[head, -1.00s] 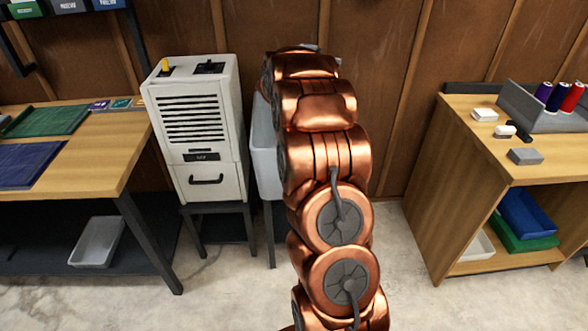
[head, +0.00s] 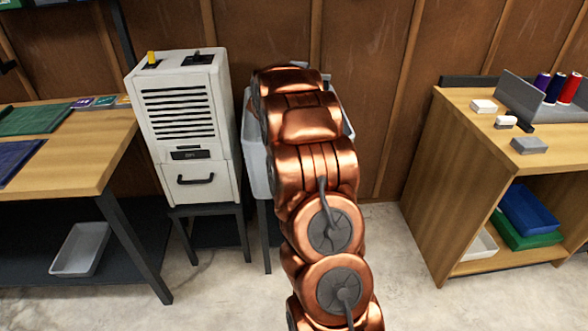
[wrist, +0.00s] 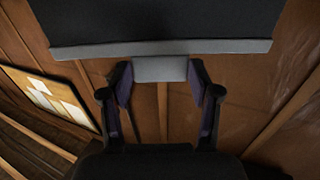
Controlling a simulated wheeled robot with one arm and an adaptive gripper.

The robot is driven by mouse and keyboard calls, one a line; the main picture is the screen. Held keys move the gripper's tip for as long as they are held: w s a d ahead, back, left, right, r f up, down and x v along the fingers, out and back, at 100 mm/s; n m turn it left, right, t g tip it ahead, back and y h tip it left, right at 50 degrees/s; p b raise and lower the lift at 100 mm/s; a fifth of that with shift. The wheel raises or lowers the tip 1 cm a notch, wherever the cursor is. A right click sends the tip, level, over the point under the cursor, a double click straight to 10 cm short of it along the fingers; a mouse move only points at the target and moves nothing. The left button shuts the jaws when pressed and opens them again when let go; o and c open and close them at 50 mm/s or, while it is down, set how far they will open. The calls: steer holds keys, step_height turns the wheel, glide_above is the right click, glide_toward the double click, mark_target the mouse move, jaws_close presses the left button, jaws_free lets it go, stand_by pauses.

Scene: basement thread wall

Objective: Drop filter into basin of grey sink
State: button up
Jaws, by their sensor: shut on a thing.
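In the wrist view my gripper (wrist: 160,85) is shut on the grey tab of the filter, a wide dark panel (wrist: 160,22) with a grey edge strip. The filter fills the top of that view, and its far side is cut off. In the head view my copper arm hides the gripper and most or all of the filter. The grey sink (head: 256,158) stands behind my arm. Only parts of its pale walls show on either side of the arm, and its basin is hidden. I cannot tell the filter's height over the sink.
A white vented cabinet (head: 187,125) on a dark stand is just left of the sink. A wooden bench (head: 95,155) stands at far left, with a grey tray (head: 80,249) beneath it. A wooden shelf unit (head: 450,180) stands at right. Bare floor lies between sink and shelf unit.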

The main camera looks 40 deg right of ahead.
steer(key=shift+f, duration=0.35)
steer(key=o, duration=1.1)
steer(key=shift+o, duration=0.2)
steer(key=v, duration=1.2)
steer(key=shift+a, duration=0.1)
